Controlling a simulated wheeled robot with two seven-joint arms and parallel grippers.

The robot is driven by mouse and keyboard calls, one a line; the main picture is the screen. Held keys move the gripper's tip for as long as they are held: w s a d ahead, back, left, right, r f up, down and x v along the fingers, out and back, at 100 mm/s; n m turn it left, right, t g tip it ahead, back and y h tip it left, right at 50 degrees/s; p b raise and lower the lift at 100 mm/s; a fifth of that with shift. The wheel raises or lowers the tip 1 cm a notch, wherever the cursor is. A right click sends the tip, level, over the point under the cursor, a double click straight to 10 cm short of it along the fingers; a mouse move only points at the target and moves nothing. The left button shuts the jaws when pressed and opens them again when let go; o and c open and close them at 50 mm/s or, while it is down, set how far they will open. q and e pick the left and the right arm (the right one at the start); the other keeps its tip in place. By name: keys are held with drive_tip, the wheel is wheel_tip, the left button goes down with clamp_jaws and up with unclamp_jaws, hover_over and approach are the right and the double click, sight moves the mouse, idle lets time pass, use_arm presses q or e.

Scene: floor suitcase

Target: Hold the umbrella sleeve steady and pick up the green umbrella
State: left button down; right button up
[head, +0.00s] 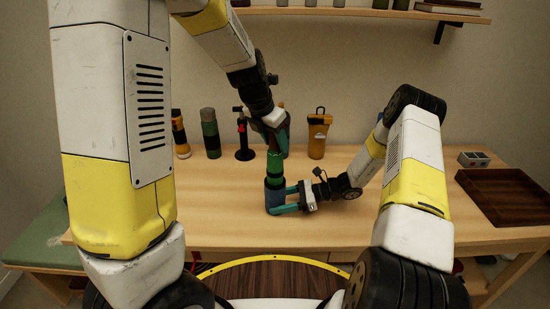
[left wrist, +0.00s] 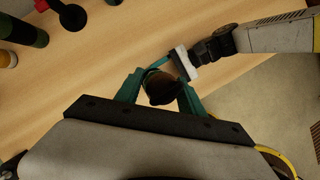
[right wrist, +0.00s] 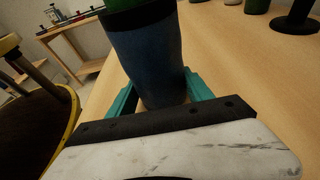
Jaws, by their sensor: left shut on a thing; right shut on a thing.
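The green umbrella (head: 275,166) stands upright with its lower part inside the blue umbrella sleeve (head: 274,197) on the table. My left gripper (head: 275,143) comes down from above and is shut on the umbrella's top; in the left wrist view its teal fingers flank the dark rounded handle end (left wrist: 161,90). My right gripper (head: 283,198) is shut around the sleeve from the right, low near the tabletop. In the right wrist view the sleeve (right wrist: 148,58) fills the space between the teal fingers, with the green umbrella (right wrist: 118,4) above it.
Behind stand a black-and-yellow item (head: 181,138), a green-and-black cylinder (head: 211,136), a black stand with a red part (head: 243,138) and an orange container (head: 318,135). A brown tray (head: 507,191) and small box (head: 473,159) are at right. The table's left front is clear.

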use_arm(q)
wheel_tip(320, 180, up, 11)
drive_tip(key=shift+r, duration=0.1)
use_arm(e)
drive_tip(key=o, duration=1)
drive_tip(key=shift+o, duration=0.2)
drive_tip(key=shift+d, duration=0.1)
